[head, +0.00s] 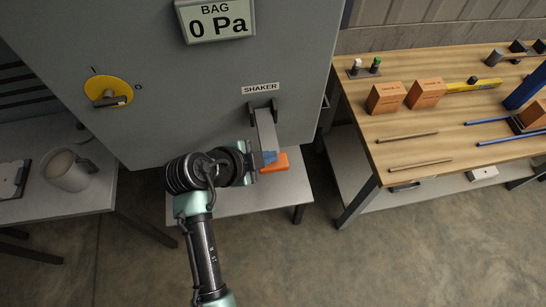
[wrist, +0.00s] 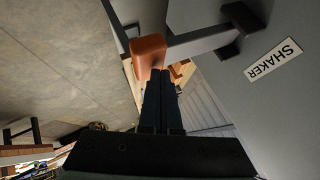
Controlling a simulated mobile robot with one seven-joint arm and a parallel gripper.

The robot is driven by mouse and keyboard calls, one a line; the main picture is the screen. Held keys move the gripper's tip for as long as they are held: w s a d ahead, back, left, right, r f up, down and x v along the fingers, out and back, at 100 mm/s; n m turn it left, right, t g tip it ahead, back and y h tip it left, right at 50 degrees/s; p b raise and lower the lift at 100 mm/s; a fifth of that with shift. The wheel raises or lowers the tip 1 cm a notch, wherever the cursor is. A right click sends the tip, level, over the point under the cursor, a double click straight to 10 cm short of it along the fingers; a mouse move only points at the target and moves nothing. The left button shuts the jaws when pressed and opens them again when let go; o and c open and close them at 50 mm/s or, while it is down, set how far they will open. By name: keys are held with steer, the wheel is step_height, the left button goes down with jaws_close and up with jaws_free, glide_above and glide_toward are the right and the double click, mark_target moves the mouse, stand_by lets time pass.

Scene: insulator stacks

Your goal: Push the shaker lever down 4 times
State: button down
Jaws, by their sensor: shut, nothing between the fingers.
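The shaker lever (head: 267,131) is a grey bar that sticks out from the grey cabinet below the SHAKER label (head: 260,89). It has an orange handle (head: 281,164) at its outer end. In the head view the lever slants downward toward the handle. My gripper (head: 269,157) is at the handle, its fingertips overlapping the handle's left part. In the wrist view the shut fingers (wrist: 165,73) reach up to the lower edge of the orange handle (wrist: 149,48). Nothing is held between them. I cannot tell for sure whether they touch the handle.
The cabinet (head: 190,90) carries a yellow rotary switch (head: 107,92) and a BAG display (head: 216,20) reading 0 Pa. A low grey shelf (head: 235,203) lies below the lever. A wooden bench (head: 440,115) with orange boxes (head: 386,98) stands right.

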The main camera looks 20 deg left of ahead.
mark_target(268, 167)
steer(key=shift+s+f+b, duration=0.1)
steer(key=shift+f+b, duration=1.7)
steer(key=shift+f, duration=0.45)
stand_by(1.2)
steer(key=shift+r, duration=0.1)
stand_by(0.4)
steer(key=shift+r+p, duration=2.2)
steer(key=shift+r, duration=0.95)
steer(key=shift+w+r+p, duration=0.2)
steer(key=shift+r+p, duration=1.6)
steer(key=shift+r, duration=0.7)
